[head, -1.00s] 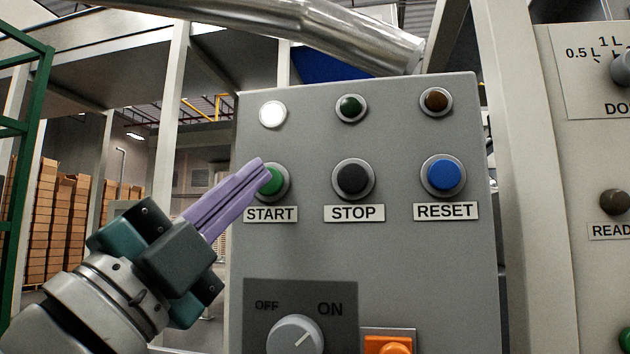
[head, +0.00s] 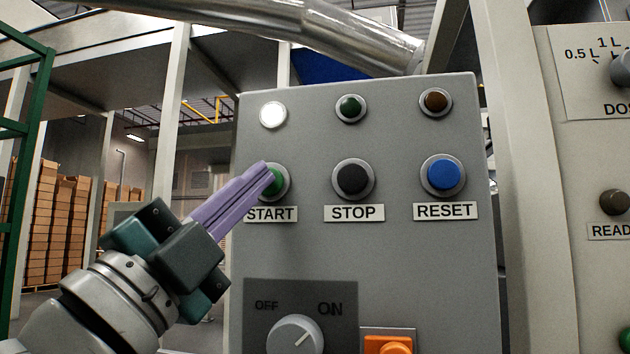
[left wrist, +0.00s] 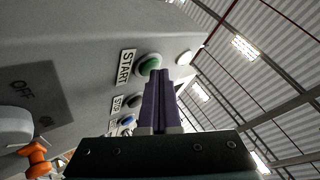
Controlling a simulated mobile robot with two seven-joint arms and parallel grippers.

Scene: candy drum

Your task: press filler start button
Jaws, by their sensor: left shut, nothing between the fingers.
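The green START button (head: 276,181) sits in a grey ring on the grey control panel (head: 400,270), above its START label (head: 272,214). My left gripper (head: 268,172) is shut and empty, its purple fingers together. In the head view its tips overlap the left part of the button. In the left wrist view the green button (left wrist: 150,65) shows just beyond the fingertips (left wrist: 160,74). I cannot tell whether the tips touch it. The white lamp (head: 272,115) above START is bright. My right gripper is not in view.
The black STOP button (head: 353,179) and blue RESET button (head: 443,175) sit to the right of START. Below are an OFF/ON knob (head: 295,335) and an orange part (head: 388,345). Green (head: 350,108) and brown (head: 435,101) lamps are above. A beige post (head: 520,180) stands right of the panel.

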